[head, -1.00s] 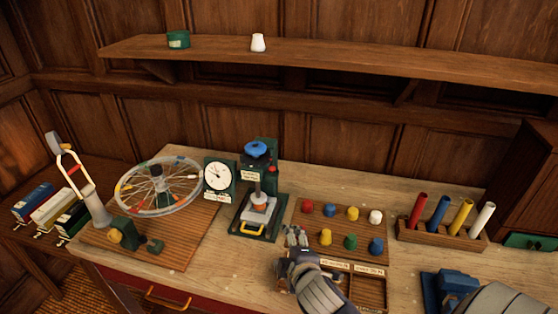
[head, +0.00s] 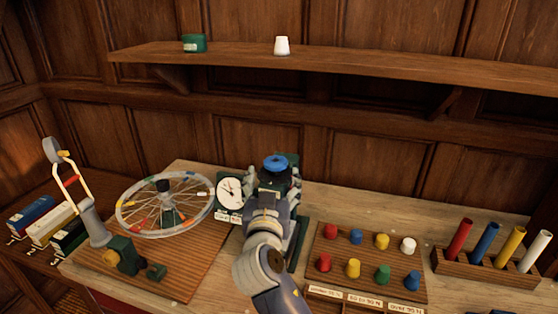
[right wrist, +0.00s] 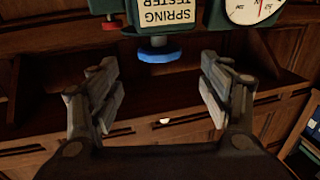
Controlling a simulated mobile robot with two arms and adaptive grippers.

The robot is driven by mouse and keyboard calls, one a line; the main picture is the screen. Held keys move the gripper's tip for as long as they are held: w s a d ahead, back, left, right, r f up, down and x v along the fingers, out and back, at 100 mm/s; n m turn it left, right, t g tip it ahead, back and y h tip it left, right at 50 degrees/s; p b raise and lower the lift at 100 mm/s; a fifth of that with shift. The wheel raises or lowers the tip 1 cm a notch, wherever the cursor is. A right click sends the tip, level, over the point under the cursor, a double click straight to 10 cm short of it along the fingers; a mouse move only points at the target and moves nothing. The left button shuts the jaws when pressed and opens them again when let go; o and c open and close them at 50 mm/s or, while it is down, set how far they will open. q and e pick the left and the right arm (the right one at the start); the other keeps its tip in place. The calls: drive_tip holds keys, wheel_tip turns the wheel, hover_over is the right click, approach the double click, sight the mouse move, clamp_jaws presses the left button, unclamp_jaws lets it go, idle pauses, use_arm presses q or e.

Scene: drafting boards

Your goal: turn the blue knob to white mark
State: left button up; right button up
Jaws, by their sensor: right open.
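The blue knob (head: 274,161) sits on top of the green spring tester, just past my right gripper (head: 276,183) in the head view. In the right wrist view the blue knob (right wrist: 160,55) is a blue disc below the tester's label (right wrist: 163,14), which appears upside down. There my right gripper (right wrist: 160,92) is open and empty, its fingers spread to either side, with the knob centred beyond the tips. My forearm hides most of the tester in the head view. I cannot make out a white mark. My left gripper is not in view.
A dial gauge (head: 230,191) and a spoked wheel (head: 165,205) stand left of the tester. To the right are a board (head: 330,275) of coloured pegs and a rack (head: 480,268) of coloured tubes. A shelf (head: 350,61) runs along the wall.

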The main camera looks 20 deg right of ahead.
sight(276, 160)
drive_tip(key=p+x, duration=0.2)
drive_tip(key=x, duration=0.5)
drive_tip(key=shift+w, duration=0.25)
drive_tip(key=shift+w+d+f, duration=0.1)
drive_tip(key=shift+w+d, duration=0.15)
drive_tip(key=shift+w, duration=0.25)
drive_tip(key=shift+c, duration=0.5)
drive_tip(key=c, duration=1)
